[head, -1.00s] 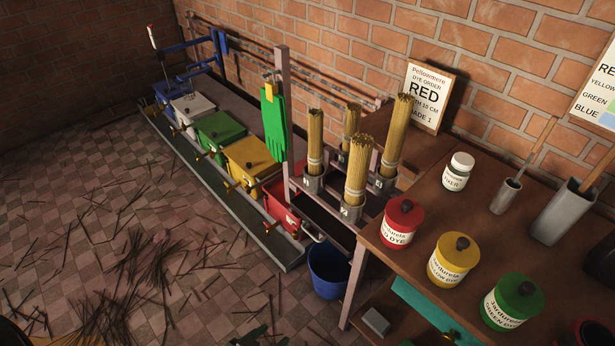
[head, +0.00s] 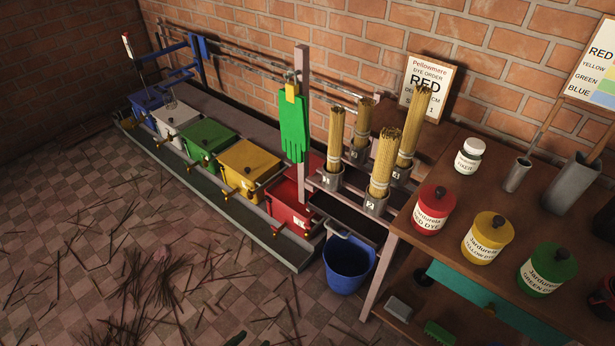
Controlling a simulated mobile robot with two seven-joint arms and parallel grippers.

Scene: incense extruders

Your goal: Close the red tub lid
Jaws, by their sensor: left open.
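The red tub (head: 287,212) stands at the near right end of the row of coloured tubs, with a brass tap on its front. Its red lid (head: 316,163) appears raised at the back of the tub, partly hidden by the upright post and the green glove. My left gripper (head: 237,339) shows only as a small dark tip at the bottom edge. It is open, low and well apart from the red tub, with nothing seen in it. My right gripper is not in view.
Yellow (head: 250,165), green and white tubs beside it are covered. A post with a green glove (head: 295,127) rises close to the red tub. A blue bucket (head: 347,268) and incense holders stand right of it. Dye jars stand on the wooden table (head: 455,245). Twigs litter the floor.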

